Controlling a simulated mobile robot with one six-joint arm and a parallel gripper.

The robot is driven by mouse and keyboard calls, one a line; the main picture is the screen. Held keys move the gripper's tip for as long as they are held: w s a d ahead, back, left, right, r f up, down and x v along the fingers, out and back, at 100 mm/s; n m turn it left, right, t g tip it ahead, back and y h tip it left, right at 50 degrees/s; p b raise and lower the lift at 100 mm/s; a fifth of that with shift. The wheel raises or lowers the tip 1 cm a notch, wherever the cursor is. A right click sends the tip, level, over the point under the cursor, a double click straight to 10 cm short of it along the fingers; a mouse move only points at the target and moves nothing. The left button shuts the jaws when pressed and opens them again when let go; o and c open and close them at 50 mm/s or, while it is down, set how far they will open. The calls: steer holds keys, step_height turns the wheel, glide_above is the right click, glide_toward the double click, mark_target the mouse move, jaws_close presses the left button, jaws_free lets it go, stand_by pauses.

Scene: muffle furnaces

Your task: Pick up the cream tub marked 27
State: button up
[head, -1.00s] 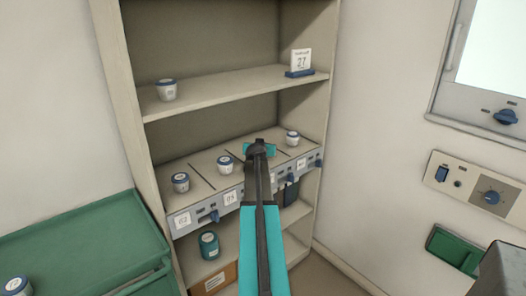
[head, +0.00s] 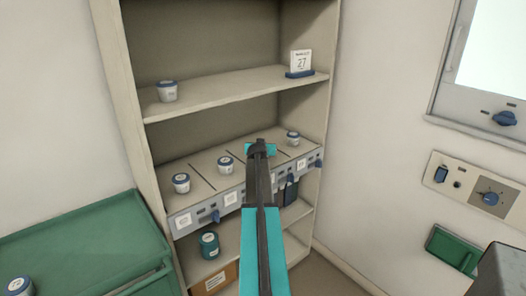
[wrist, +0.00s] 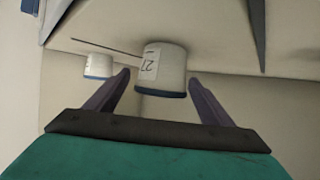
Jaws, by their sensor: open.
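The cream tub marked 27 (wrist: 165,68) has a blue lid and appears upside down in the wrist view. It sits on the shelf, between and just beyond the tips of my gripper (wrist: 158,82). My gripper is open, with a finger on either side of the tub and a gap showing at each side. In the head view my gripper (head: 261,149) is over the middle shelf. I cannot make out the tub marked 27 there; my gripper and arm cover that part of the shelf.
A similar tub (wrist: 98,66) stands close beside. In the head view, tubs (head: 225,164), (head: 181,183) and another tub (head: 293,138) share the divided shelf. The upper shelf (head: 230,88) holds a tub (head: 167,91) and a calendar (head: 300,63). A teal jar (head: 209,244) stands below.

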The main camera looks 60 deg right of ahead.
steer(key=shift+x, duration=1.2)
steer(key=c, duration=1.2)
steer(key=shift+r, duration=0.1)
steer(key=shift+r, duration=1.55)
steer(key=s+a+b, duration=0.1)
steer(key=s+a, duration=0.2)
steer(key=s, duration=0.1)
steer(key=s+a+r, duration=0.1)
steer(key=s+a, duration=0.2)
steer(key=s, duration=0.1)
steer(key=s+a+b, duration=0.1)
steer(key=s+a, duration=0.3)
steer(key=shift+s+r+b, duration=0.3)
steer(key=shift+s+r, duration=0.05)
